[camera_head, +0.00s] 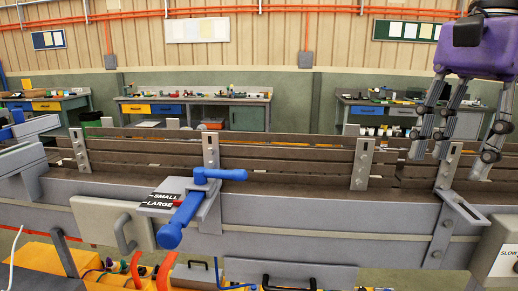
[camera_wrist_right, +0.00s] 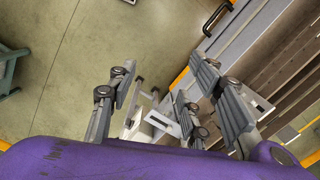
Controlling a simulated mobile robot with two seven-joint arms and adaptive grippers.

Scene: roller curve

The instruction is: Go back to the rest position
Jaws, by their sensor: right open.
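My right gripper (camera_head: 448,158), with a purple body and grey jointed fingers, hangs at the upper right of the head view, in front of the conveyor's right part. Its fingers are spread apart with nothing between them. In the right wrist view the gripper (camera_wrist_right: 165,92) also shows open, with the floor and grey metal parts beyond its fingers. My left gripper does not show in either view.
A grey conveyor (camera_head: 290,208) with upright brackets runs across the head view. A blue lever (camera_head: 183,213) stands beside a plate marked SMALL and LARGE (camera_head: 160,200). A box marked SLOW (camera_head: 500,258) is at the lower right. Workbenches (camera_head: 195,100) stand behind.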

